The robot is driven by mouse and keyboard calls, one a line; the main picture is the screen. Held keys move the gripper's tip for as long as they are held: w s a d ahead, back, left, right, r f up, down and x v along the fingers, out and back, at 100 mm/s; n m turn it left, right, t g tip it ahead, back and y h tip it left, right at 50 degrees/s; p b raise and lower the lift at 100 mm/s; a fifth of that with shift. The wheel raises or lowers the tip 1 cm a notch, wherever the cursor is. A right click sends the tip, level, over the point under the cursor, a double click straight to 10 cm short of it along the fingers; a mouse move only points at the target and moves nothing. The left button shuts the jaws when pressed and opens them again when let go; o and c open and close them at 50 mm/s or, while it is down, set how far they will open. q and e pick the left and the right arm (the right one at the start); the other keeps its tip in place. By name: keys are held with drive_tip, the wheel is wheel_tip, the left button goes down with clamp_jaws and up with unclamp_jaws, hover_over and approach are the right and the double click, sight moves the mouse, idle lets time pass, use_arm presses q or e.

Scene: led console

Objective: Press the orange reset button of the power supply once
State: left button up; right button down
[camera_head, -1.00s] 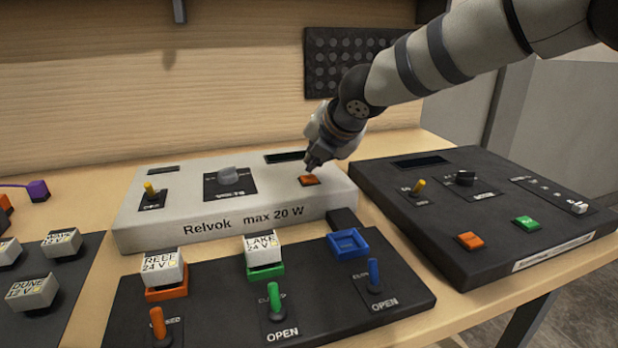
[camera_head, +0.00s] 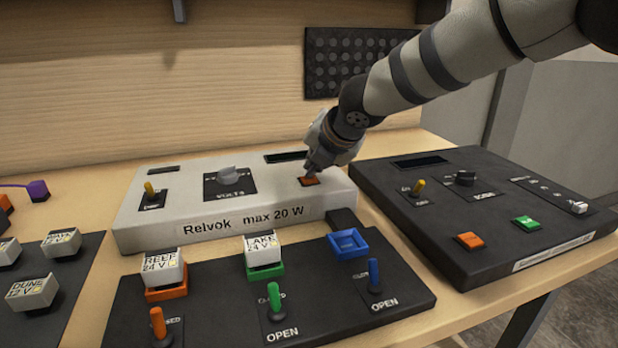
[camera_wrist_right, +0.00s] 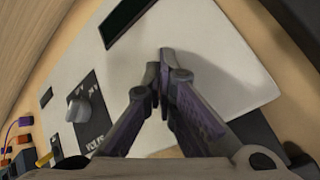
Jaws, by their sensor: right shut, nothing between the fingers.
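The power supply (camera_head: 145,222) is a pale grey box marked "Relvok max 20 W", with a yellow toggle, a grey volts knob (camera_head: 228,175) and a dark display. Its orange reset button (camera_head: 309,182) is at the right of its top. My right gripper (camera_head: 309,171) is shut and empty, with its fingertips right over the button; I cannot tell whether they touch it. In the right wrist view the shut fingers (camera_wrist_right: 162,68) point at the pale top and hide the button. My left gripper is not in view.
A black console (camera_head: 450,240) at the right has another orange button (camera_head: 469,241) and a green button (camera_head: 526,223). A dark panel (camera_head: 215,310) in front carries labelled blocks and coloured toggles. A purple block (camera_head: 38,190) is at the left.

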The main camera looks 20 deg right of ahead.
sight(313, 178)
drive_tip(key=shift+f, duration=0.3)
drive_tip(key=shift+r, duration=0.95)
drive_tip(key=shift+r, duration=2.5)
